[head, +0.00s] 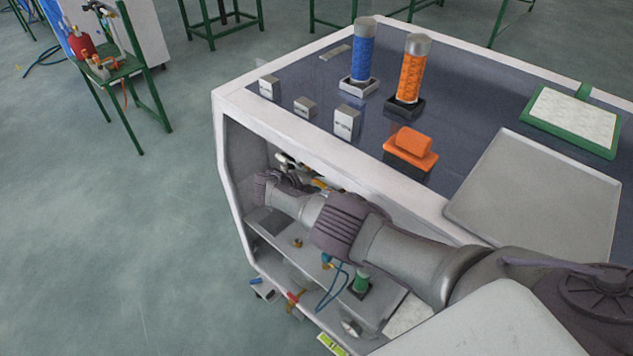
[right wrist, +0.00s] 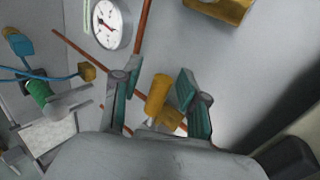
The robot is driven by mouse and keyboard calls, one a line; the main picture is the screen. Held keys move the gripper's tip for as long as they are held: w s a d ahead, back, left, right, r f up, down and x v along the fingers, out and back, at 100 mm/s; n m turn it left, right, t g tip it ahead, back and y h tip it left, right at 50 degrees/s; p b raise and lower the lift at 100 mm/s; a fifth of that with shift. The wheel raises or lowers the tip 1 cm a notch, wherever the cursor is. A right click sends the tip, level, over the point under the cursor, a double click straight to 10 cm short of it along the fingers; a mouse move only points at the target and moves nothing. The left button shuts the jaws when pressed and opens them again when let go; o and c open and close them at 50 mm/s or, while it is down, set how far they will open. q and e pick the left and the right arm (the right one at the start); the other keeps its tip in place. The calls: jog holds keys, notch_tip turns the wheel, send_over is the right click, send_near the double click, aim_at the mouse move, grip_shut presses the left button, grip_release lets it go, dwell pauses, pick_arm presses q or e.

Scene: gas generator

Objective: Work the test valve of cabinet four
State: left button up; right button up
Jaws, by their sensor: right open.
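The white cabinet (head: 228,150) has an open front below a dark top. My right arm reaches into it, and my right gripper (right wrist: 158,76) is mostly hidden there in the head view. In the right wrist view its two green-padded fingers are apart. A yellow-orange handle (right wrist: 159,92), apparently a valve's, stands between them, slightly tilted. I cannot tell whether either finger touches it. A round white pressure gauge (right wrist: 107,24) and thin copper-coloured pipes (right wrist: 143,28) are beyond the fingers. No cabinet number is readable. My left gripper is not in view.
Blue (head: 363,55) and orange (head: 411,76) cylinders, an orange block (head: 411,146) and a grey tray (head: 540,190) stand on top. Inside are a green fitting (right wrist: 38,92) and a blue-handled valve (right wrist: 18,44).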

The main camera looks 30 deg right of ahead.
jog(key=shift+a+r, duration=0.1)
jog(key=shift+s+a+r, duration=0.1)
jog(key=shift+a+r, duration=0.15)
jog(key=shift+a, duration=0.25)
jog(key=v, duration=1)
jog(key=shift+s+a+r, duration=0.15)
jog(key=shift+s, duration=0.05)
